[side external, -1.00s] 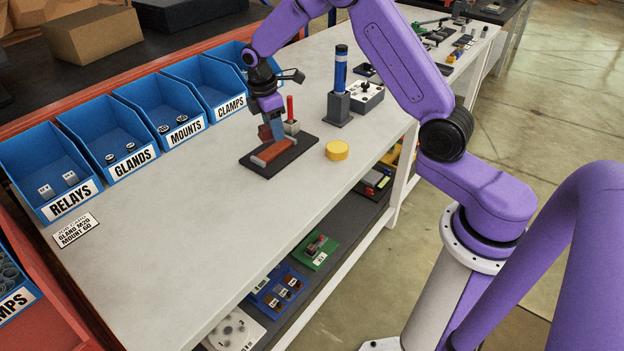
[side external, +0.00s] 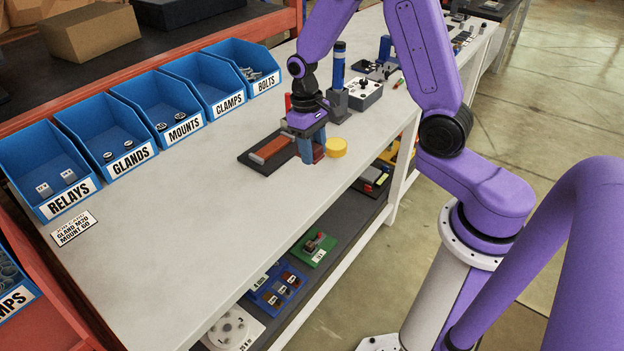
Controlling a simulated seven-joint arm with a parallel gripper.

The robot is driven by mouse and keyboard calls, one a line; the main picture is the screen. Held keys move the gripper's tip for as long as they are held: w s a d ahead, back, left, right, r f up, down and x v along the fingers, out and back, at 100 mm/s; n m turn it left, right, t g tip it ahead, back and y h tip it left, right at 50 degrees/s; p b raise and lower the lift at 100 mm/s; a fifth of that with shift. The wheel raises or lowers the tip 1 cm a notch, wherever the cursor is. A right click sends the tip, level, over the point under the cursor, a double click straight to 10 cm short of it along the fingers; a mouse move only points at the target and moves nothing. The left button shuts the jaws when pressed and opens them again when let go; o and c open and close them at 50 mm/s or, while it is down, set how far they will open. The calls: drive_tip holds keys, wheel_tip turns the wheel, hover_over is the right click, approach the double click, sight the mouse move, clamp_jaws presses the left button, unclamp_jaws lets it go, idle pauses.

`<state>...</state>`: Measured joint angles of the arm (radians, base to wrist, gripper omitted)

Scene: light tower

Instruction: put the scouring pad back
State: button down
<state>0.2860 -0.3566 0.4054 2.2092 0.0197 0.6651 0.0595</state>
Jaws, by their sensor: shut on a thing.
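The scouring pad (side external: 318,153) is a small dark red block, mostly hidden by the fingers. My gripper (side external: 311,156) points down in the side external view and is shut on it. It is at the right end of a dark board (side external: 251,158), close to the left of a round yellow piece (side external: 336,147). A reddish-brown bar (side external: 271,150) lies on the board, left of my gripper. Whether the pad touches the bench is hard to tell.
A blue cylinder in a grey holder (side external: 339,75) and a grey control box (side external: 363,92) stand behind my gripper. Labelled blue bins (side external: 130,157) line the back edge. A label card (side external: 74,229) lies front left. The bench (side external: 190,215) is clear in front.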

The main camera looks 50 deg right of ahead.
sight(313, 180)
drive_tip(key=w+d+f, duration=0.2)
drive_tip(key=f, duration=0.1)
drive_tip(key=w+d+f, duration=0.1)
drive_tip(key=f, duration=0.1)
drive_tip(key=shift+d+f, duration=0.25)
drive_tip(key=shift+d, duration=0.1)
drive_tip(key=shift+f, duration=2.15)
drive_tip(key=shift+f, duration=0.6)
drive_tip(key=c, duration=0.6)
unclamp_jaws()
drive_tip(key=shift+r, duration=0.1)
